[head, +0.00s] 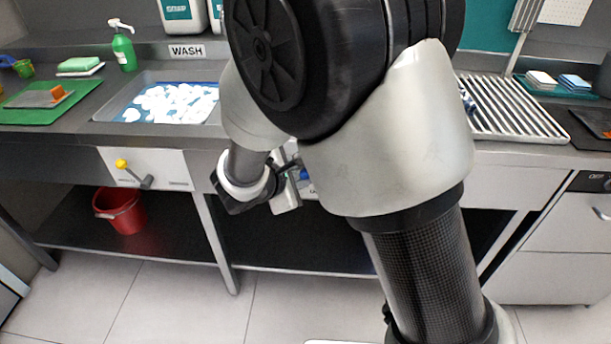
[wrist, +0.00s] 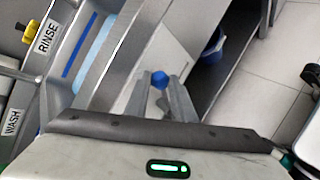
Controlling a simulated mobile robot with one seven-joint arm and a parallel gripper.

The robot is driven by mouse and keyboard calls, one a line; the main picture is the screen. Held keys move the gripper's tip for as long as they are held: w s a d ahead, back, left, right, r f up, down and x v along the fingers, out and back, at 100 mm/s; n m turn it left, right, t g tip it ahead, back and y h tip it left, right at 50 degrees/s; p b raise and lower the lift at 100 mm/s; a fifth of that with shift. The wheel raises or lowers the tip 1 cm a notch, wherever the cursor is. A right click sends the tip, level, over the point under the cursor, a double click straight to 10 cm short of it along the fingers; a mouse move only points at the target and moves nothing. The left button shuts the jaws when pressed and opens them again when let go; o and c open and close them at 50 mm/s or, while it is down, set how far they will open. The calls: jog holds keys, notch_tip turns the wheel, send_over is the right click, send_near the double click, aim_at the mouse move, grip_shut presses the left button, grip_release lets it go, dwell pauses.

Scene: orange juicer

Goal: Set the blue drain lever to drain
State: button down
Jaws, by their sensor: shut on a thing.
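The blue knob of the drain lever (wrist: 159,77) shows between my fingertips in the wrist view, in front of a pale panel below the sink marked RINSE. My gripper (wrist: 158,84) is shut on this knob, one finger on each side. In the head view my gripper (head: 289,188) is low at the counter front, partly behind my arm, with a bit of blue (head: 304,174) beside it. The lever's arm is mostly hidden by the fingers, and I cannot read its setting.
A yellow-knobbed lever (head: 122,164) sits on the panel under the WASH sink (head: 130,112), which holds white suds. A red bucket (head: 121,211) stands on the shelf below. A blue bucket (wrist: 213,48) shows beyond the panel in the wrist view. A metal drying rack (head: 514,108) is at the right.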

dwell(0.4)
jog(key=c, duration=1.5)
grip_release()
jog(key=p+v, duration=0.3)
jog(key=v, duration=1.4)
jog(key=shift+s+a+r+p, duration=0.1)
jog(key=shift+r+p, duration=0.05)
jog(key=shift+p, duration=0.25)
